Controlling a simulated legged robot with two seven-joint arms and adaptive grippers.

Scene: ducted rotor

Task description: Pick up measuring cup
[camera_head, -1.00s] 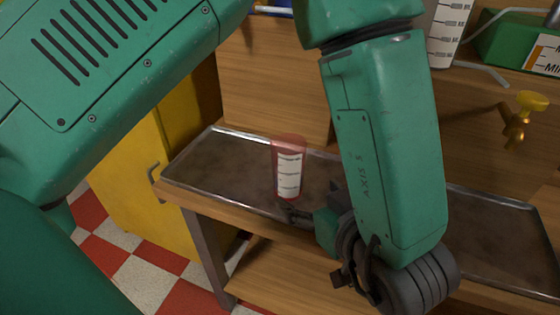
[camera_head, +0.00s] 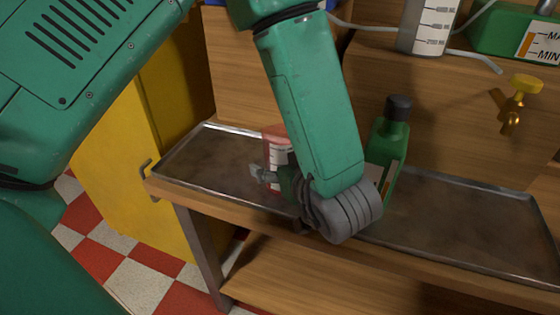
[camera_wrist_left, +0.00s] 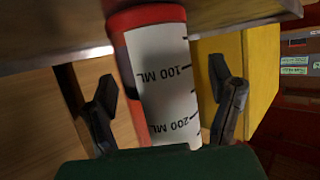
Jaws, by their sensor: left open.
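The measuring cup (camera_head: 275,141) is red with a white graduated label and stands upright on the metal tray (camera_head: 185,178). In the head view my left arm hides its right side. In the left wrist view the cup (camera_wrist_left: 160,85) shows "100 ML" and "200 ML" marks, upside down. My left gripper (camera_head: 258,173) is at the cup's near side. Its two fingers (camera_wrist_left: 168,100) are open, one on each side of the cup in the wrist picture, with gaps between fingers and cup. My right gripper is not in view.
A green bottle with a black cap (camera_head: 388,150) stands on the tray just right of my arm. A clear graduated cylinder (camera_head: 428,28) and a brass tap (camera_head: 515,105) are behind. The tray's right part is bare. A yellow cabinet (camera_head: 130,140) stands at left.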

